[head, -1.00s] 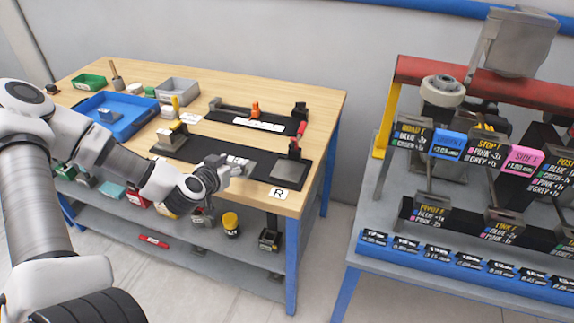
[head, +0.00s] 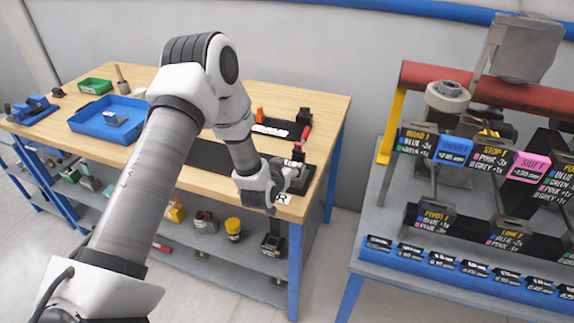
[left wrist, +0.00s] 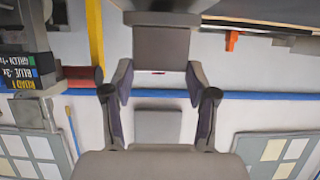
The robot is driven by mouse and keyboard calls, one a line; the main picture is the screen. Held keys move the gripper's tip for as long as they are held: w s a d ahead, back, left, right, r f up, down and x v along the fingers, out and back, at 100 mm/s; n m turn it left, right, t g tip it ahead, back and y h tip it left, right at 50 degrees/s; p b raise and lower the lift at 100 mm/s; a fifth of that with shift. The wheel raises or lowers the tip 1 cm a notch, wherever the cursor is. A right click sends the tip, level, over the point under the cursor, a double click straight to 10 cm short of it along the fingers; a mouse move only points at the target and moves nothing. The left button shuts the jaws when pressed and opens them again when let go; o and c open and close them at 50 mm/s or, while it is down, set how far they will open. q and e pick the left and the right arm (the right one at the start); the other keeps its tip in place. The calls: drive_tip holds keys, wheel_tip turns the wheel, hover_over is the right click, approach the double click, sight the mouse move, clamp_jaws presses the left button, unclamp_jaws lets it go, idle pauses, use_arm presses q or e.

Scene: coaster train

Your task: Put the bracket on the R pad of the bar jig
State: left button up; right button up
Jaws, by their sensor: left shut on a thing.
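My left gripper (head: 290,180) is at the right end of the bar jig, just above the R label (head: 283,199). It is shut on a grey piece, which I take to be the bracket (left wrist: 165,48); it shows between the fingertips in the left wrist view. In the head view the gripper hides most of the bracket and the R pad, so I cannot tell whether they touch. The jig's black base (head: 208,155) shows partly behind my arm. A red-handled clamp (head: 298,152) stands at the jig's right end, close behind the gripper. My right gripper is out of view.
A blue tray (head: 85,124) holding a grey piece (head: 115,119) and a green bin (head: 95,86) are on the table's left. A second fixture with an orange part (head: 260,114) lies behind the jig. A rack (head: 470,215) stands to the right, across a gap.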

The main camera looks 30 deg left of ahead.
use_arm(q)
drive_tip(key=shift+f, duration=0.45)
drive_tip(key=o, duration=1.6)
drive_tip(key=shift+r, duration=0.2)
drive_tip(key=b+v, duration=0.2)
drive_tip(key=v, duration=1)
drive_tip(key=s+d+f+m+g+h, duration=0.15)
drive_tip(key=s+d+f+g, duration=0.25)
drive_tip(key=s+f, duration=0.4)
drive_tip(key=s+d+f+m+g+h, duration=0.15)
drive_tip(key=s+d+f+g, duration=0.35)
drive_tip(key=f, duration=0.6)
drive_tip(key=s+f+g, duration=0.1)
drive_tip(key=s+f, duration=0.1)
drive_tip(key=s, duration=0.2)
drive_tip(key=s+d+f+g, duration=0.1)
drive_tip(key=s, duration=0.4)
drive_tip(key=s+d+f+g, duration=0.1)
drive_tip(key=s+f+g, duration=0.1)
drive_tip(key=s, duration=0.3)
drive_tip(key=shift+d+f+n, duration=0.2)
drive_tip(key=shift+f+n, duration=0.1)
